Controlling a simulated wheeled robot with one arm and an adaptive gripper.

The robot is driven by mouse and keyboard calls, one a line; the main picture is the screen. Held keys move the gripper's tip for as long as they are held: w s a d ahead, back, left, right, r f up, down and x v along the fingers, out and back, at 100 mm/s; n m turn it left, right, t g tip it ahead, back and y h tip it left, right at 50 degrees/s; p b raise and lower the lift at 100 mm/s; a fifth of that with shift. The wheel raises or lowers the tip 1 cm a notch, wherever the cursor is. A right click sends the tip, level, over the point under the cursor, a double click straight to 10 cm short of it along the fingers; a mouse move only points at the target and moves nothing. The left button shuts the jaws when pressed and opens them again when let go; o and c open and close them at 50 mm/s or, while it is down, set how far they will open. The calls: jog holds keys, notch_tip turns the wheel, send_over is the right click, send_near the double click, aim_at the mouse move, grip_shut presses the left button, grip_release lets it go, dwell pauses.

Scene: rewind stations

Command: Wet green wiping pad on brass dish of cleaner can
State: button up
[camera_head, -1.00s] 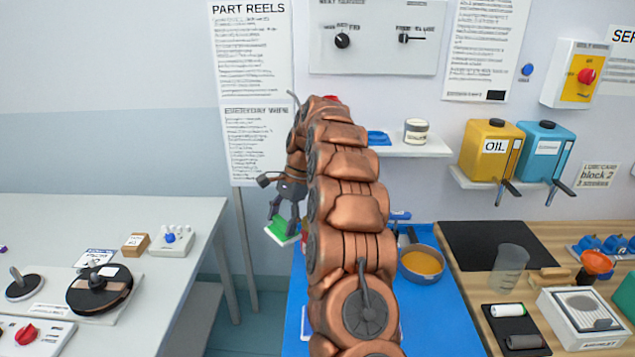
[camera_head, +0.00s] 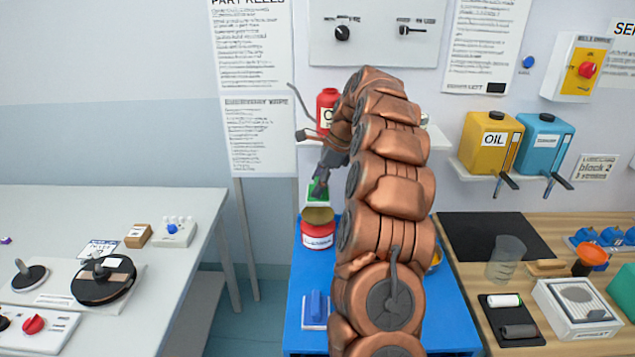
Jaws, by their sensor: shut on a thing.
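My gripper (camera_head: 319,187) is shut on the green wiping pad (camera_head: 317,194), with the green face showing between and beside the fingers. The cleaner can (camera_head: 318,236) is red with a white label and has a brass dish (camera_head: 318,215) on top. It stands on the blue table top near its left back edge. The pad is just above or behind the dish in the picture; I cannot tell whether they touch. My arm covers the middle of the blue table.
A red bottle (camera_head: 327,108) stands on the wall shelf close to my wrist. A blue-handled block (camera_head: 315,309) lies on the blue table (camera_head: 288,335). A grey table (camera_head: 190,215) is at left and a wooden bench (camera_head: 460,285) at right.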

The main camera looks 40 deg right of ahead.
jog(key=b, duration=0.3)
send_over(318, 214)
jog(key=shift+f, duration=2.4)
jog(key=shift+f, duration=1.2)
dwell(1.0)
jog(key=shift+r+p, duration=2.1)
jog(key=shift+r, duration=1.45)
